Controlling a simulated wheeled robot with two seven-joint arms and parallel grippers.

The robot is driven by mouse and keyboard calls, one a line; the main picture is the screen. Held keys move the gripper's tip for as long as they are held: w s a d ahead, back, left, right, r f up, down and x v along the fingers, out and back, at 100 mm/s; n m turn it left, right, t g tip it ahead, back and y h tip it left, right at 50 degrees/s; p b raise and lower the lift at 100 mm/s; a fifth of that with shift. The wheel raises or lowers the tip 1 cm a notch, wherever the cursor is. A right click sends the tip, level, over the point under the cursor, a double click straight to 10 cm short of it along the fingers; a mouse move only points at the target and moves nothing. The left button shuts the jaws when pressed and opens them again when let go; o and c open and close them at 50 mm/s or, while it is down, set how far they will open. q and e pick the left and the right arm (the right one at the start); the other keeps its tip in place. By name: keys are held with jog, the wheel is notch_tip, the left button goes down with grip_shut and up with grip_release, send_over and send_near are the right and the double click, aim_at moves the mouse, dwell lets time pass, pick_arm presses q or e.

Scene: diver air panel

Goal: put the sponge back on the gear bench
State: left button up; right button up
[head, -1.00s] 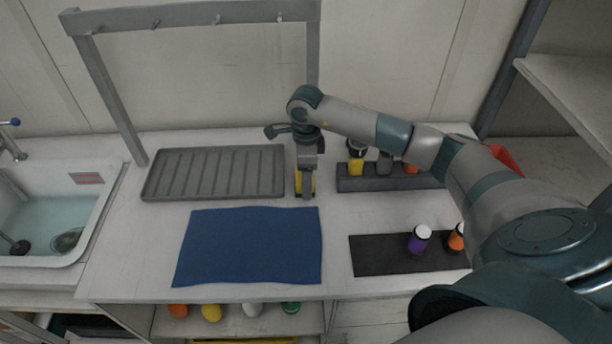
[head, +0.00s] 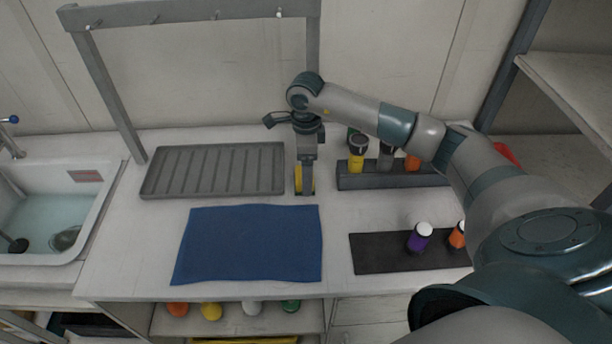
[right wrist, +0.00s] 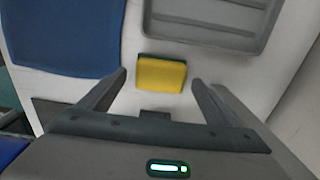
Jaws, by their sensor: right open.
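The yellow sponge (right wrist: 161,74), with a dark green edge, lies flat on the white bench top (head: 140,235). In the head view the sponge (head: 298,180) is partly hidden behind my right gripper (head: 306,190), between the grey ribbed tray and the dark bottle rack. In the right wrist view my right gripper (right wrist: 160,85) is open, its two fingers apart on either side of the sponge's near end, with nothing held. My left gripper is not in view.
The grey ribbed tray (head: 213,170) is left of the sponge and the blue mat (head: 250,243) in front. The dark rack (head: 385,180) with bottles stands right. A black mat (head: 380,254) holds a purple bottle (head: 420,237) and an orange one (head: 457,236). A sink (head: 50,215) is far left.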

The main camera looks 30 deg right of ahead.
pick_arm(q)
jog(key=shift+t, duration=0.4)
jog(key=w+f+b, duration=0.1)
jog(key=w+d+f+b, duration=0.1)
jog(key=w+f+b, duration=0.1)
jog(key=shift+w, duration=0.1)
pick_arm(e)
notch_tip(320, 180, up, 10)
jog(key=shift+f, duration=0.1)
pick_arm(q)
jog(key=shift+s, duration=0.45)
